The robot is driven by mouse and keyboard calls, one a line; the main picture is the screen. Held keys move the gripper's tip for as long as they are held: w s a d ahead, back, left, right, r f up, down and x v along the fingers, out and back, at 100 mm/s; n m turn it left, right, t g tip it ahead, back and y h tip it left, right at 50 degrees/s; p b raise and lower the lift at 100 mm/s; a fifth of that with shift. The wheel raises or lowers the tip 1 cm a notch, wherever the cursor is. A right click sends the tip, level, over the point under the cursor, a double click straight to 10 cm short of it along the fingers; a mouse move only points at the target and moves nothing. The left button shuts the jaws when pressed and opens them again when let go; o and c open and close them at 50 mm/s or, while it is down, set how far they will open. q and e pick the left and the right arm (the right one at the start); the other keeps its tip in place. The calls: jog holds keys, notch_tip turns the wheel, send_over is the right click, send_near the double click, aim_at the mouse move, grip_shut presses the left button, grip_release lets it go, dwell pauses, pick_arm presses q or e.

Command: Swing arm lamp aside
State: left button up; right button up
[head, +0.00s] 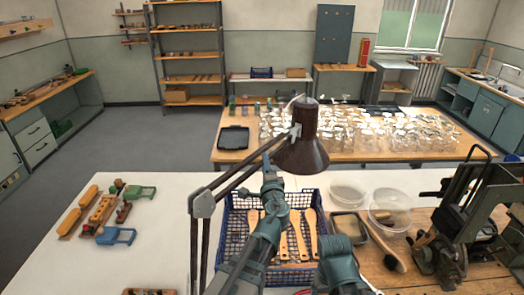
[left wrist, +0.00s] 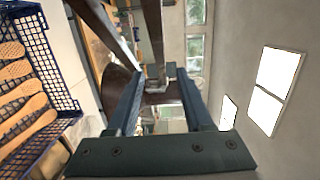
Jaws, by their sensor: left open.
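The arm lamp has a dark brown shade (head: 305,147) that hangs over the blue crate in the head view. Its jointed bars (head: 243,172) run down to the left to a grey elbow joint. My left gripper (head: 268,160) is raised just left of the shade, close to the upper bars. In the left wrist view the jaws (left wrist: 160,82) are apart. The lamp's bars (left wrist: 153,38) and light bracket show between and beyond the fingertips, with the shade (left wrist: 116,88) behind the left finger; contact cannot be told. Part of my right arm shows at bottom centre, without its gripper.
A blue crate (head: 233,197) with wooden brush bodies stands under the lamp. Clear bowls (head: 348,191), a brush and a dark machine (head: 462,215) are to the right. Wooden and coloured tools (head: 101,208) lie at left. The white tabletop (head: 160,235) between them and the lamp is free.

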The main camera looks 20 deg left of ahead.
aim_at(262, 148)
pick_arm(q)
jog(key=x, duration=0.9)
grip_shut()
dwell(1.3)
